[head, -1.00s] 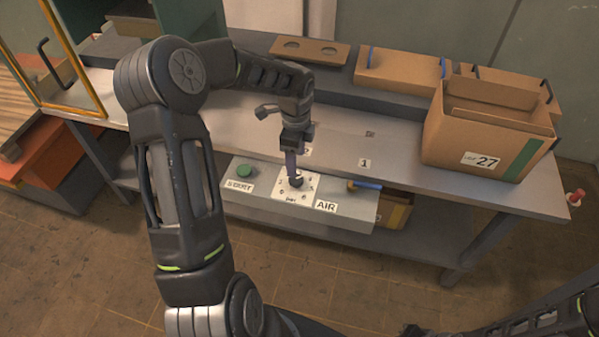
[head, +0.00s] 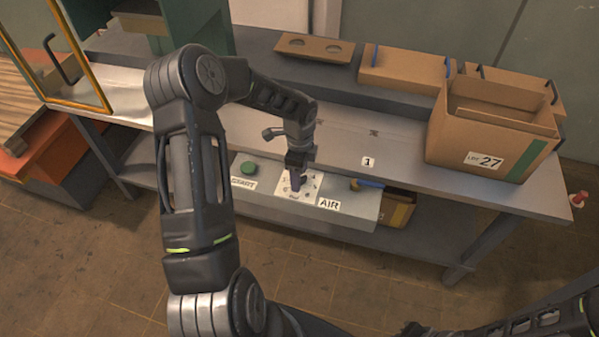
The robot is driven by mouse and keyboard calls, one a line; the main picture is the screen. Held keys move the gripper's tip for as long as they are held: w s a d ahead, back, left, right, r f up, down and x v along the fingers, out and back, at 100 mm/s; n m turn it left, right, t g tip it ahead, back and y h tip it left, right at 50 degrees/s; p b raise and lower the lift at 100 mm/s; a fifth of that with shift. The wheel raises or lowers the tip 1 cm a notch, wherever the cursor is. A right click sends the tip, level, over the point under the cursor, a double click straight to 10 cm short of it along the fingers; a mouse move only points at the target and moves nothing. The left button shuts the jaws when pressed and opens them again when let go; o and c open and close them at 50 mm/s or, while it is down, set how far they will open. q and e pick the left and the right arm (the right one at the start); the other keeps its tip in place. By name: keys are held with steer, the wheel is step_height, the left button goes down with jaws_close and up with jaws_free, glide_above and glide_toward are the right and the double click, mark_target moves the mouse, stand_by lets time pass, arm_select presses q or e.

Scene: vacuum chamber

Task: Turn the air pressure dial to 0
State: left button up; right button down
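The air pressure dial (head: 310,187) sits on a white numbered plate on the grey panel (head: 350,203), beside the AIR label (head: 329,204). My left gripper (head: 297,187) points down over the dial. Its fingers cover the knob, so the knob's pointer and setting are hidden. I cannot tell whether the fingers are closed on the knob or just around it. My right arm shows only in part at the lower right, and its gripper is out of view.
A green button (head: 249,168) with a START label (head: 243,183) is left of the dial. A blue-and-brass handle (head: 367,184) is to its right. The grey bench (head: 400,165) above holds an open cardboard box (head: 487,145) marked 27.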

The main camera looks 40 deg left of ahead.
arm_select(q)
jaws_close()
stand_by(0.7)
